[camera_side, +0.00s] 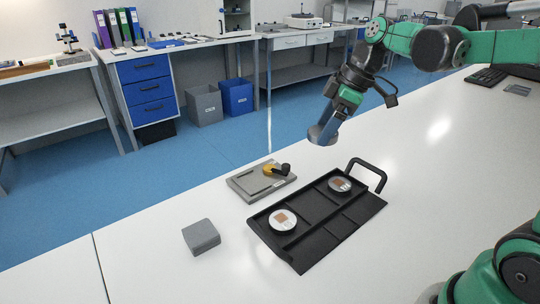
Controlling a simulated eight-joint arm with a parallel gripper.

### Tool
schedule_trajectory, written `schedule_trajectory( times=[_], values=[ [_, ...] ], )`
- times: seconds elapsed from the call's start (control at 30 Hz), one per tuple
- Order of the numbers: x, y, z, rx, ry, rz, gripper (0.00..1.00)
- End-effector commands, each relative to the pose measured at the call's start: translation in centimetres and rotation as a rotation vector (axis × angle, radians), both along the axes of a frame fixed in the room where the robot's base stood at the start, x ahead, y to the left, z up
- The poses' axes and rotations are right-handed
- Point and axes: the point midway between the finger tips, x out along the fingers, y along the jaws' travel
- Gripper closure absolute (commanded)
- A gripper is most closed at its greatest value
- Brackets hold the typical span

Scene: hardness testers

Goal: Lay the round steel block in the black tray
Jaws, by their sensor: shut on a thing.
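My gripper (328,120) is shut on the round steel block (321,134), a grey disc held tilted in the air above the white table, behind the tray. The black tray (366,214) lies on the table with a raised handle at its far right end. It has several compartments. One round light disc with a brownish square (283,220) lies in the near left part. The other compartments look empty. The fingertips are partly hidden by the block and the tilt of the wrist.
A grey plate with a black and yellow knobbed part (245,187) lies just left of the tray. A grey rounded box (201,236) stands at the left front. The tray's handle (377,175) stands up. The table right of the tray is clear.

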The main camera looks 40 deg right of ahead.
Motion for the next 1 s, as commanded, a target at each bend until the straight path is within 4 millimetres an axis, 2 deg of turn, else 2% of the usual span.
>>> schedule_trajectory(
  times=[0.2, 0.5, 0.77, 1.0],
  values=[
    [0.1, 0.0, -5.0, 0.001, -0.001, 0.0, 1.0],
    [0.1, 0.0, -10.8, 0.001, 0.0, -0.001, 1.0],
    [0.1, 0.0, -12.9, 0.0, 0.0, -0.001, 1.0],
    [0.1, 0.0, -15.7, 0.001, 0.0, -0.001, 1.0]
  ],
)
